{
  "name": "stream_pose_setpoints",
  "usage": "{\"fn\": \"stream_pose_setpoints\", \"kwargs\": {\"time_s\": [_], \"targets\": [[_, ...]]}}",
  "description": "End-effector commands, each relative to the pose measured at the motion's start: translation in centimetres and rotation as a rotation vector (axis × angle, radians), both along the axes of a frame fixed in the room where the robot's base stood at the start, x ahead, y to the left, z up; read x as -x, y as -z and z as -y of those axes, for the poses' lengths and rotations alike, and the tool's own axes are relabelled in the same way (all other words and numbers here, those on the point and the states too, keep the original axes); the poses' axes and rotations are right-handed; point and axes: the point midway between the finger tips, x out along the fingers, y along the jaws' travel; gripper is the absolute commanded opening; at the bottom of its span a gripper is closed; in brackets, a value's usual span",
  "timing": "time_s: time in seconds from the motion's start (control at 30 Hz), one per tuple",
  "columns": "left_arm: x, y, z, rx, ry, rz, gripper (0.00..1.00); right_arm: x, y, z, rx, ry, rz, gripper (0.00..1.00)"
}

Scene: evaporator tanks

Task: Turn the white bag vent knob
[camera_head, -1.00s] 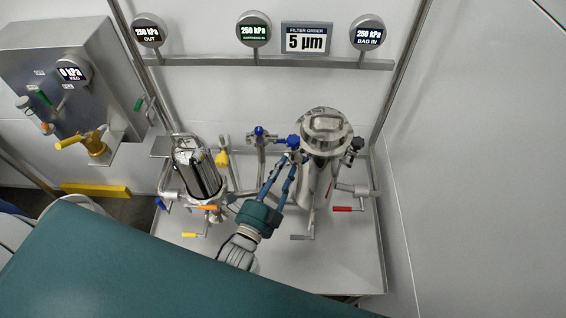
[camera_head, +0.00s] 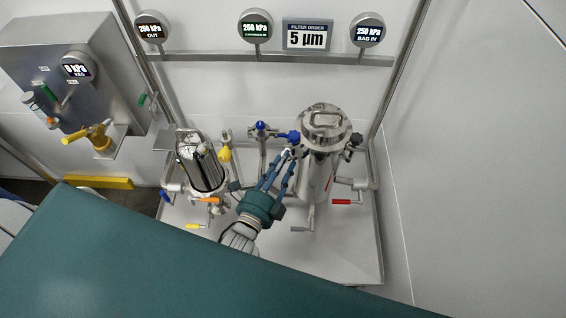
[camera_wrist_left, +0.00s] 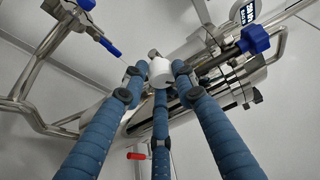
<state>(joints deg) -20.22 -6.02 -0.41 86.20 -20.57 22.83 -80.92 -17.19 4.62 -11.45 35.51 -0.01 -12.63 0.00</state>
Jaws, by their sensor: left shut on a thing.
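The white bag vent knob (camera_wrist_left: 160,70) shows in the left wrist view, between the fingertips on the side of the steel bag filter housing. My left gripper (camera_head: 288,155) reaches up to the left side of the upright bag filter housing (camera_head: 323,160) in the head view. Its blue fingers also show in the left wrist view (camera_wrist_left: 158,80), closed around the white knob. In the head view the knob is small and mostly hidden by the fingertips. My right gripper is not in view.
A blue knob (camera_head: 290,136) sits just above the fingertips, and a dark knob (camera_head: 357,139) is on the housing's right side. A shorter cartridge housing (camera_head: 200,165) stands to the left. A red-handled valve (camera_head: 343,202) is at the right. Gauges hang on the back wall.

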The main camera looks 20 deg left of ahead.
Motion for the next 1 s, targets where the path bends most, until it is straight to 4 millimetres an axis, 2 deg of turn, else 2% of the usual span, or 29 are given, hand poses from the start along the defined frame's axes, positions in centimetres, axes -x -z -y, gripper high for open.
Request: {"fn": "stream_pose_setpoints", "kwargs": {"time_s": [0.03,0.07,0.1,0.13,0.4,0.53,1.0], "targets": [[-0.3,-0.8,0.1,0.002,0.002,0.018,0.02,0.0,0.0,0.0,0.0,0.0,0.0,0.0],[-0.3,-0.8,0.1,0.002,0.002,0.018,0.34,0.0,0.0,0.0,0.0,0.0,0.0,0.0],[-0.3,-0.8,0.1,0.003,0.002,0.017,0.42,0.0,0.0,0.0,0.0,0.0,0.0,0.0],[-0.3,-0.7,0.1,0.003,0.002,0.016,0.45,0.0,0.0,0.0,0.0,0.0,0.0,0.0],[-0.1,-0.3,0.1,0.002,0.001,0.007,0.45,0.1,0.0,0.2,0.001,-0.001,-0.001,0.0],[0.9,-0.2,-0.1,0.001,0.0,0.004,0.45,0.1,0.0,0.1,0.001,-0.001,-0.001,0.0],[9.9,-0.5,-1.0,0.002,0.001,0.006,0.45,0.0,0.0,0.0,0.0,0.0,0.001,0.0]]}}
